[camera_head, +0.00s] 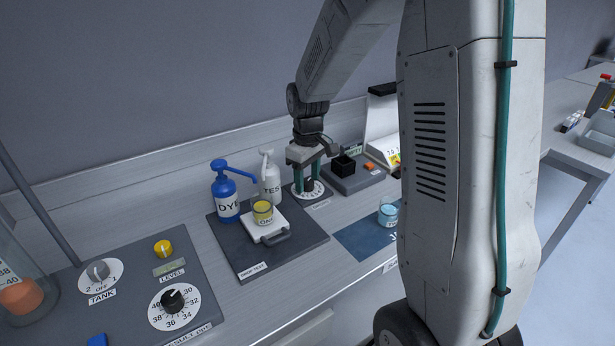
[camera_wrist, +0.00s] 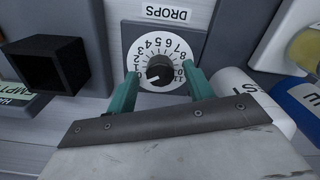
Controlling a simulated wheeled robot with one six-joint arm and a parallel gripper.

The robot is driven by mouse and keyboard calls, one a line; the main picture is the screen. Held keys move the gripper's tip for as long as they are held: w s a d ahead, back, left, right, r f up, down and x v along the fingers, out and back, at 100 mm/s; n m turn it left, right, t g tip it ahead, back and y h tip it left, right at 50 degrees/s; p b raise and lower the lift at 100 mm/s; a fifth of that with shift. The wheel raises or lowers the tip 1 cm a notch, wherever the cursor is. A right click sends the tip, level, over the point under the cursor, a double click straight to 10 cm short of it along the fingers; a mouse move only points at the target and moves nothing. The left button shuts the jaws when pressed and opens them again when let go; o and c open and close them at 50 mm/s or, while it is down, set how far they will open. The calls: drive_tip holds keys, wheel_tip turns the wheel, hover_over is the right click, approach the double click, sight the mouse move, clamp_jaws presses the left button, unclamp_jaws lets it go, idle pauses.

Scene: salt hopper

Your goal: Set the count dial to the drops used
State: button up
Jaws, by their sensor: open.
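The count dial (camera_wrist: 160,69) is a white round face with a black knob and numbers around it, on a dark plate labelled DROPS. A small pale mark on the knob seems to point to the lower left, near the low numbers; the exact reading is too small to tell. My gripper (camera_wrist: 161,74) is open, with one teal finger on each side of the knob. I cannot tell whether the fingers touch it. In the head view my gripper (camera_head: 308,180) points down over the dial (camera_head: 312,195), hiding part of its face.
A blue DYE pump bottle (camera_head: 227,195), a white TEST bottle (camera_head: 269,182) and a cup of yellow liquid (camera_head: 263,212) stand left of the dial. A black open box (camera_head: 343,166) is to its right. A glass of blue liquid (camera_head: 388,214) stands on the blue mat (camera_head: 355,241).

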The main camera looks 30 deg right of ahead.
drive_tip(key=c, duration=1)
drive_tip(key=shift+o, duration=0.2)
drive_tip(key=shift+m, duration=0.4)
drive_tip(key=m, duration=1.2)
drive_tip(key=o, duration=1)
drive_tip(key=shift+d, duration=0.1)
drive_tip(key=shift+c, duration=0.2)
